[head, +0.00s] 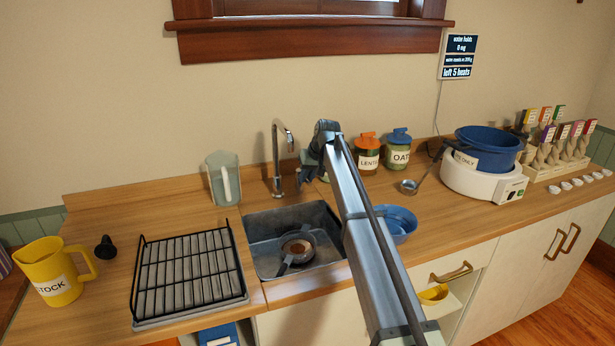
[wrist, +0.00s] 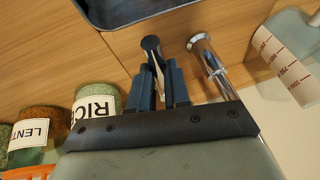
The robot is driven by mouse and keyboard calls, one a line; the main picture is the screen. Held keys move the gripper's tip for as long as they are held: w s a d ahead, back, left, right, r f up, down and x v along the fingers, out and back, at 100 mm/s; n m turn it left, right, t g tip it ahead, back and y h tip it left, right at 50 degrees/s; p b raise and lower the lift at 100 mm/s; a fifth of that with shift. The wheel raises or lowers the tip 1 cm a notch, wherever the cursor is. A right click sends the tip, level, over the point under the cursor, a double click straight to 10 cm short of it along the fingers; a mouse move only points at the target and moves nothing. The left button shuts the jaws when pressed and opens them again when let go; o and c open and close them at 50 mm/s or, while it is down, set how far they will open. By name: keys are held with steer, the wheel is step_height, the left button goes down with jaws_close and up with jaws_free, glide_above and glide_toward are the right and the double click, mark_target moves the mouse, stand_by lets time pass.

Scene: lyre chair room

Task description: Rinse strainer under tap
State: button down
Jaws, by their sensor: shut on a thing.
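The strainer (head: 298,246), a round dark-rimmed bowl with a short handle and something brownish inside, lies in the grey sink (head: 259,252). The chrome tap (head: 278,155) stands behind the sink; it also shows in the wrist view (wrist: 205,58). My gripper (head: 302,178) is just right of the tap, partly hidden by my arm. In the wrist view my gripper (wrist: 160,80) is closed around a thin piece with a dark rounded end (wrist: 151,43), which looks like the tap's lever. No water stream is visible.
A measuring jug (head: 223,180) stands left of the tap. Lentil (head: 367,158) and oat (head: 397,152) jars stand to the right; a rice jar (wrist: 97,103) is near my gripper. A drying rack (head: 188,275) and yellow jug (head: 52,275) are left. A blue bowl (head: 399,222) sits right of the sink.

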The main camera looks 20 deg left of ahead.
steer(key=shift+w+d, duration=0.1)
steer(key=shift+w, duration=0.05)
stand_by(0.4)
steer(key=shift+w+d+n+g, duration=0.25)
steer(key=shift+w+n+g, duration=0.35)
steer(key=shift+n, duration=0.6)
steer(key=shift+w+d+n+g, duration=0.35)
steer(key=shift+w+n, duration=0.35)
steer(key=shift+n, duration=0.5)
steer(key=shift+w+d+n+g, duration=0.2)
steer(key=shift+w+n+g, duration=0.4)
steer(key=shift+n, duration=0.6)
steer(key=c, duration=1.1)
jaws_free()
steer(key=shift+w+r, duration=0.1)
steer(key=v, duration=1.3)
steer(key=shift+d+r, duration=0.25)
steer(key=shift+d, duration=0.05)
